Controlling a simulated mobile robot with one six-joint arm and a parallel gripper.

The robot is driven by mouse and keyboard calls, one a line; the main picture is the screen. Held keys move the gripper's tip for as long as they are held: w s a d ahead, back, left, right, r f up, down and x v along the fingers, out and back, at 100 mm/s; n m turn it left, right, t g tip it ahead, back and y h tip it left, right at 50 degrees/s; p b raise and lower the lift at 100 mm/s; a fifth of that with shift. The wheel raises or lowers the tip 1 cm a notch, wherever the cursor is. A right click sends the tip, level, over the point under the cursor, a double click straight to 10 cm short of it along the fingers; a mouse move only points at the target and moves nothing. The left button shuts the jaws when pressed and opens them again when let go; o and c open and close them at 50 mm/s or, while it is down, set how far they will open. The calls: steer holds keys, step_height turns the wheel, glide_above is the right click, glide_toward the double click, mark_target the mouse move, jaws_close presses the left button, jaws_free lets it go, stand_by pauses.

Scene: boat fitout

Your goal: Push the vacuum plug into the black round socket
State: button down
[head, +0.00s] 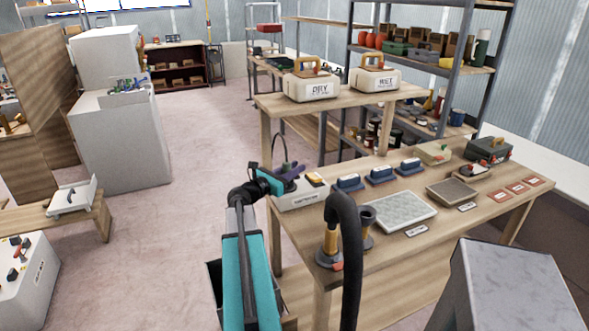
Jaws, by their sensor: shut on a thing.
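My gripper (288,178) is at the left end of the workbench, above a white labelled box (298,198). It is shut on the vacuum plug, which is small and mostly hidden by the fingers. A thin dark cable (276,142) arcs up from beside the gripper. The white box has a yellow and dark part (316,180) on its top at the right. I cannot make out the black round socket; the gripper covers the left part of the box top. Whether the plug touches the box cannot be told.
A thick black hose (350,255) rises in front of the bench. Cases marked DRY (314,85) and WET (375,78) stand behind.

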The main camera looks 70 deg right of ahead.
steer(key=c, duration=1.6)
jaws_free()
steer(key=shift+f, duration=0.55)
steer(key=shift+o, duration=0.7)
steer(key=shift+r, duration=0.2)
steer(key=b+v, duration=0.2)
steer(key=v, duration=1.1)
steer(key=shift+w+a, duration=0.2)
steer(key=shift+a, duration=0.2)
